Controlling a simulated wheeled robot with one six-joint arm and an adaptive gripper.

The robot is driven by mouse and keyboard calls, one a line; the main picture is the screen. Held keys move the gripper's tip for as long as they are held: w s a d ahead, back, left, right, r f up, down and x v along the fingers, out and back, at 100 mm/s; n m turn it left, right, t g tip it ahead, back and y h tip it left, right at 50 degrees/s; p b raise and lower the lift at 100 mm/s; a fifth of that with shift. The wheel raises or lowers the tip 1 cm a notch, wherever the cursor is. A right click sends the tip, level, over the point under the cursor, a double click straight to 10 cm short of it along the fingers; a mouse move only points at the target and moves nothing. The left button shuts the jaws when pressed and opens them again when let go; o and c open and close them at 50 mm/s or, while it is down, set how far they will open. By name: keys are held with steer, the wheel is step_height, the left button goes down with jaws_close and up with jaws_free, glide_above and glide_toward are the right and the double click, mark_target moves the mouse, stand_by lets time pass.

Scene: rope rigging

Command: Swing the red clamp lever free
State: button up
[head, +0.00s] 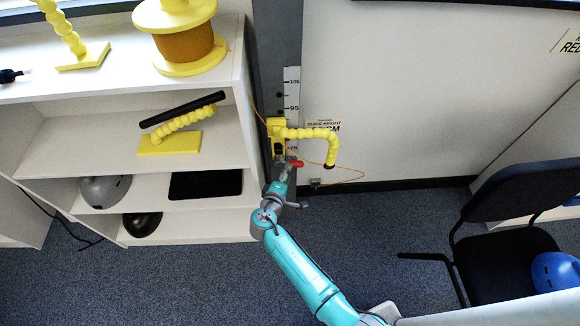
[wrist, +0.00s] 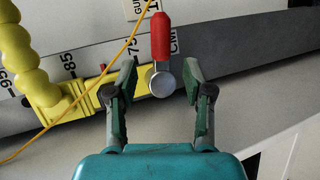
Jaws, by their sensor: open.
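The red clamp lever (wrist: 161,36) shows in the wrist view at upper centre, pointing up from a round silver pivot (wrist: 162,83). It also shows in the head view as a small red bar (head: 296,163). It belongs to a yellow clamp (wrist: 84,98) on a grey rail marked with a scale. A yellow segmented arm (wrist: 22,62) rises from the clamp. My gripper (wrist: 158,78) is open, with one finger on each side of the silver pivot. The red handle lies beyond the fingertips. Whether a finger touches the pivot, I cannot tell.
A thin yellow cord (wrist: 90,88) crosses the clamp near my gripper's left finger. A white shelf unit (head: 240,60) with yellow items stands left of the rail. A black chair (head: 515,215) is at the right. Carpet floor (head: 200,285) is open in front of the shelves.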

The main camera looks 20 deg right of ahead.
steer(key=shift+v, duration=2.65)
steer(key=s+d+f+m+y, duration=0.15)
steer(key=s+y, duration=0.25)
steer(key=s, duration=0.9)
steer(key=s+d+f+m+y, duration=0.1)
steer(key=s+d+f+y, duration=0.2)
steer(key=s, duration=1.1)
steer(key=s+r+m+t, duration=0.1)
steer(key=s+r+m, duration=0.1)
steer(key=s+r, duration=0.3)
steer(key=s+a+r+m+t+y, duration=0.1)
steer(key=s+r+m, duration=0.1)
steer(key=s+r, duration=0.4)
steer(key=s+r+m+t+y, duration=0.1)
steer(key=s+r+m, duration=0.2)
steer(key=r, duration=1.1)
steer(key=s, duration=0.2)
steer(key=shift+s+a, duration=0.25)
steer(key=shift+s, duration=0.05)
